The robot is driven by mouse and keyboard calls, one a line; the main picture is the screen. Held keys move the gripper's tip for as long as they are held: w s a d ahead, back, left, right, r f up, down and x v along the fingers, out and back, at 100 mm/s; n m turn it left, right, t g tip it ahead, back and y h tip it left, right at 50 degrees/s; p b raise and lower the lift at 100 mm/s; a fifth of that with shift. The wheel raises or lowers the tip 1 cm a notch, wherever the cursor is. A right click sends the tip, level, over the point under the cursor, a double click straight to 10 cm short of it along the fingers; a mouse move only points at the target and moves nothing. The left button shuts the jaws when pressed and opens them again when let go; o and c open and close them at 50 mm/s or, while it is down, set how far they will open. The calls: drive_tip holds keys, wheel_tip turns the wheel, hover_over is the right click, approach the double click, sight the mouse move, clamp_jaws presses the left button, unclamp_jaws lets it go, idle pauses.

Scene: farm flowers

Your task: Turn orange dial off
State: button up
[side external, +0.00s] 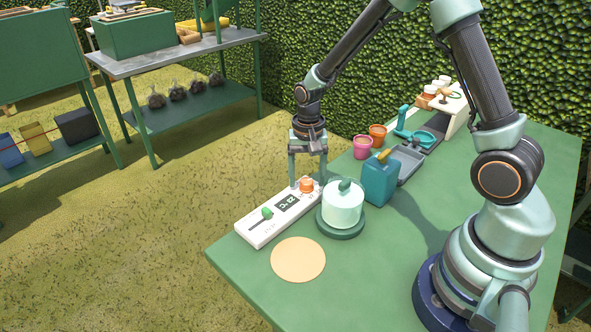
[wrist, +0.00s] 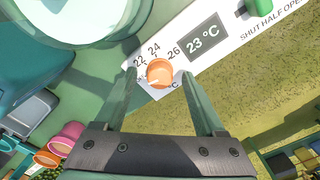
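The orange dial (side external: 306,185) sits on the right end of a white control panel (side external: 258,232) at the table's far left edge. In the wrist view the dial (wrist: 160,73) shows between my two fingers, near numbers 22, 24 and 26, with a pale mark on its lower left. My gripper (side external: 307,182) points down over the dial, its fingers apart on either side. In the wrist view my gripper (wrist: 160,85) is open, with gaps between fingers and dial. The panel's display (wrist: 205,44) reads 23 °C. I cannot tell the fingertips' exact height.
A glass cloche (side external: 343,206) on a green base stands close right of the panel. A teal can (side external: 380,180), pink pot (side external: 362,147) and orange pot (side external: 378,132) stand behind. A green slider (side external: 267,212) is on the panel. A round tan mat (side external: 298,260) lies in front.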

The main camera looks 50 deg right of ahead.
sight(306, 181)
drive_tip(key=shift+r, duration=0.1)
wheel_tip(306, 181, up, 12)
idle(0.5)
drive_tip(key=s+a+r+n+t, duration=0.2)
drive_tip(key=s+r+n+t, duration=0.3)
drive_tip(key=s+r+n, duration=0.3)
drive_tip(key=s+r, duration=0.1)
drive_tip(key=s, duration=0.2)
drive_tip(key=shift+s+a+r+n+t, duration=0.15)
drive_tip(key=shift+s+a+n+t, duration=0.15)
drive_tip(key=shift+s+n, duration=0.1)
